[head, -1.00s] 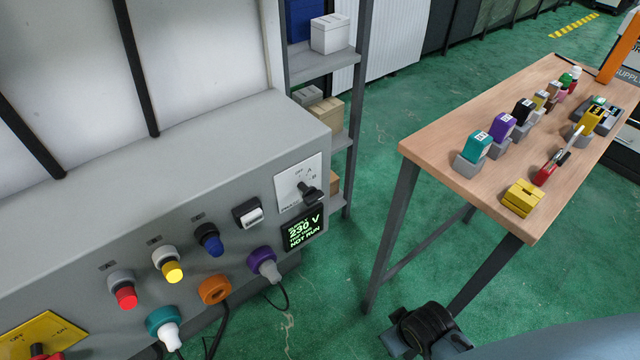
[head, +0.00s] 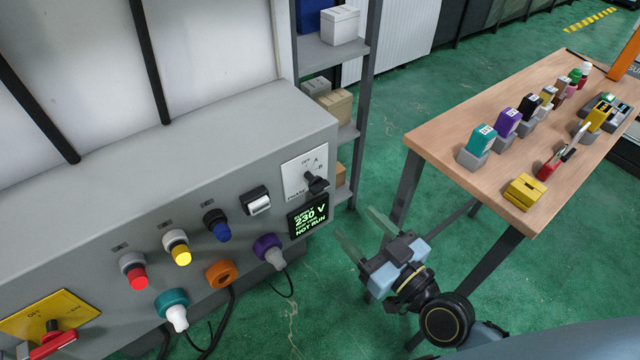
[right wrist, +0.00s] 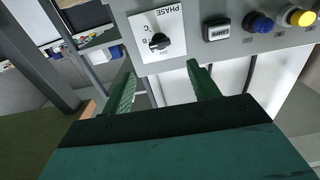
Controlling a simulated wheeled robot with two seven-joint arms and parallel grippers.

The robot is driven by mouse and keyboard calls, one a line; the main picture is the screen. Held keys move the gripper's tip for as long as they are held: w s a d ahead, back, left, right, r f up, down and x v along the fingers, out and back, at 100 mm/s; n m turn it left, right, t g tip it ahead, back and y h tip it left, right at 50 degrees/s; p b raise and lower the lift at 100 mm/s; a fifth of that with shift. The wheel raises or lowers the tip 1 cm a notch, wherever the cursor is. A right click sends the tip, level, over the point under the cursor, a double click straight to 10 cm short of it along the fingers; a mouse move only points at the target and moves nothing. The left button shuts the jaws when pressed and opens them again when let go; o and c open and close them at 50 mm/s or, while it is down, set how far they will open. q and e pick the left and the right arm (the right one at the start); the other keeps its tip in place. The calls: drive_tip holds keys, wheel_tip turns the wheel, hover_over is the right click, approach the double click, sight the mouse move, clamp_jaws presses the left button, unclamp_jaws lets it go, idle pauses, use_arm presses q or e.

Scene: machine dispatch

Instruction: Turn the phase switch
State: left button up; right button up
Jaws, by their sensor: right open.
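The phase switch is a black rotary knob (head: 316,183) on a white plate (head: 303,172) at the right end of the grey machine panel. The knob also shows in the right wrist view (right wrist: 159,42), on its white plate marked PHASE. A small display (head: 309,219) below it reads 230 V and NOT RUN. My right gripper (head: 364,231) is open and empty, to the right of and below the switch, apart from the panel. Its two green fingers (right wrist: 161,84) are spread in the right wrist view, with the switch beyond them. My left gripper is not in view.
A wooden table (head: 460,180) with several small parts stands at right. Green floor lies between.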

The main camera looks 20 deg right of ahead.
sight(322, 189)
drive_tip(key=x, duration=1.2)
drive_tip(key=shift+w+a+f, duration=0.1)
drive_tip(key=shift+w, duration=0.15)
drive_tip(key=shift+c, duration=0.3)
drive_tip(key=c, duration=0.9)
